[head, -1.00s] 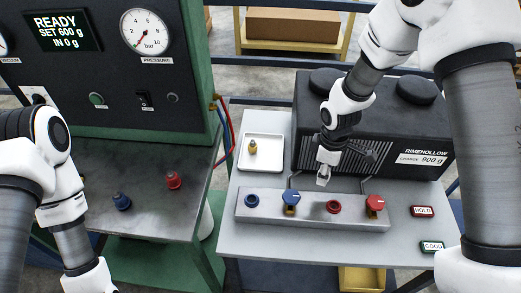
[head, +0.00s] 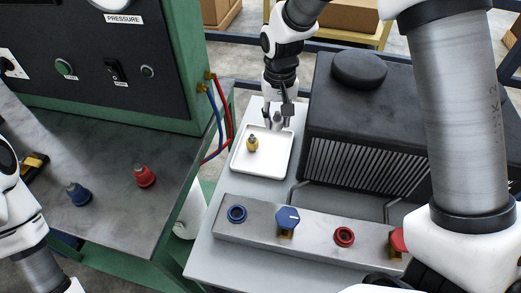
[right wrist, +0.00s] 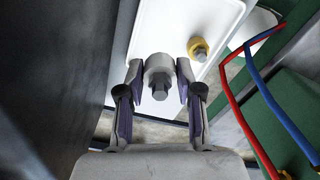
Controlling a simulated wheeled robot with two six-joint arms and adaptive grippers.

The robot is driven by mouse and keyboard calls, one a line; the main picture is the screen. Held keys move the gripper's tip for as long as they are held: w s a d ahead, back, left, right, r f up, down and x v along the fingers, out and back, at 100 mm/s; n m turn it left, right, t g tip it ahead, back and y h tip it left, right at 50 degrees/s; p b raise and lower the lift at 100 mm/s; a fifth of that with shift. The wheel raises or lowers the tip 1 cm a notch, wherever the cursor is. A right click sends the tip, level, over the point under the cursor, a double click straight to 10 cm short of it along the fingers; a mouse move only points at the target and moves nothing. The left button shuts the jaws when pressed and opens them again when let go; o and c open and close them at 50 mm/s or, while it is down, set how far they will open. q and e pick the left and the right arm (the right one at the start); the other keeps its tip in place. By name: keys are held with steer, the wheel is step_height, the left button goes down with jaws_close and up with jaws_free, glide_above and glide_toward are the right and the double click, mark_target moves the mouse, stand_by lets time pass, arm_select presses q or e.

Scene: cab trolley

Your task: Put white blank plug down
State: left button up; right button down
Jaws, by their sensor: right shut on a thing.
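The white blank plug (head: 277,121) is a small pale grey-white cap. It shows larger in the right wrist view (right wrist: 159,72), with a hex stub facing the camera. My right gripper (head: 276,114) is shut on it, with one finger on each side. It holds the plug over the far part of the white tray (head: 243,166). I cannot tell whether the plug touches the tray. A brass plug (head: 252,144) stands in the tray nearby.
A metal manifold (head: 262,239) with blue and red ports lies in front of the black ribbed unit (head: 360,130). Blue (head: 79,194) and red (head: 145,176) couplings stand on the left bench. Red and blue hoses (head: 219,120) hang left of the tray.

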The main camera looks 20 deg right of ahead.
mark_target(277, 115)
steer(key=f, duration=0.9)
steer(key=shift+s+a, duration=0.15)
steer(key=shift+s, duration=0.05)
steer(key=shift+f, duration=0.15)
steer(key=c, duration=0.8)
jaws_free()
steer(key=shift+o, duration=0.2)
step_height(277, 115, up, 12)
steer(key=shift+r, duration=0.2)
